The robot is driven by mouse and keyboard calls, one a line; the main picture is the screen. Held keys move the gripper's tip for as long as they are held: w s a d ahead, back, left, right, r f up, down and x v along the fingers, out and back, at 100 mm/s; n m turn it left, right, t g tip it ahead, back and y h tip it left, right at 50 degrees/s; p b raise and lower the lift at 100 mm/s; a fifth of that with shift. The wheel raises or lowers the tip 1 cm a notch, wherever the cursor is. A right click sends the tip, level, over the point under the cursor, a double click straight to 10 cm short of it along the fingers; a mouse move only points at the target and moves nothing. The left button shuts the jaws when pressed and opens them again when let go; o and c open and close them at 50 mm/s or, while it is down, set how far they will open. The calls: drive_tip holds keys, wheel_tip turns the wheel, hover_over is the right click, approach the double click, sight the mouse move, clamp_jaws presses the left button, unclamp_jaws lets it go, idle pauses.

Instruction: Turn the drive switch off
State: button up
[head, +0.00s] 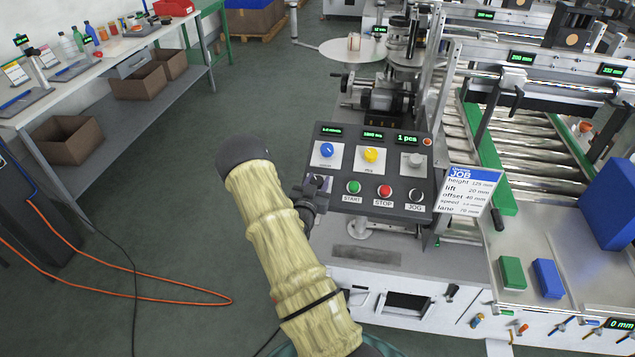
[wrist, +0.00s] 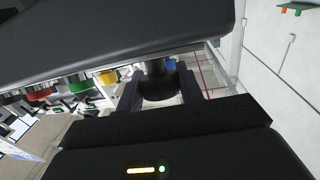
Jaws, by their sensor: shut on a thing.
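The control panel (head: 385,201) is dark and tilted, and stands at the centre of the head view. My gripper (head: 313,193) is at the panel's lower left corner, left of the green START button (head: 354,187). In the wrist view my gripper (wrist: 160,90) is shut on a dark rounded knob (wrist: 158,82), one finger on each side. The knob looks like the drive switch, but its label and exact turn are hidden. In the head view my gripper mostly covers that spot.
Close by on the panel are a blue knob (head: 327,150), a yellow knob (head: 371,155), a red STOP button (head: 385,191) and a black JOG button (head: 416,195). A job card (head: 468,190) hangs at the panel's right. Open floor lies to the left, with an orange cable (head: 160,298).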

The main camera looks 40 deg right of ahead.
drive_tip(key=shift+n+t+y+b, duration=0.3)
drive_tip(key=shift+n+t+y, duration=0.1)
drive_tip(key=shift+n+t, duration=0.1)
drive_tip(key=shift+n+t+y, duration=0.3)
drive_tip(key=shift+n+t, duration=0.1)
drive_tip(key=shift+n, duration=0.1)
drive_tip(key=o, duration=1)
drive_tip(key=shift+a, duration=0.1)
drive_tip(key=b+v, duration=0.2)
drive_tip(key=v, duration=1.5)
drive_tip(key=shift+s, duration=0.2)
drive_tip(key=shift+w, duration=0.15)
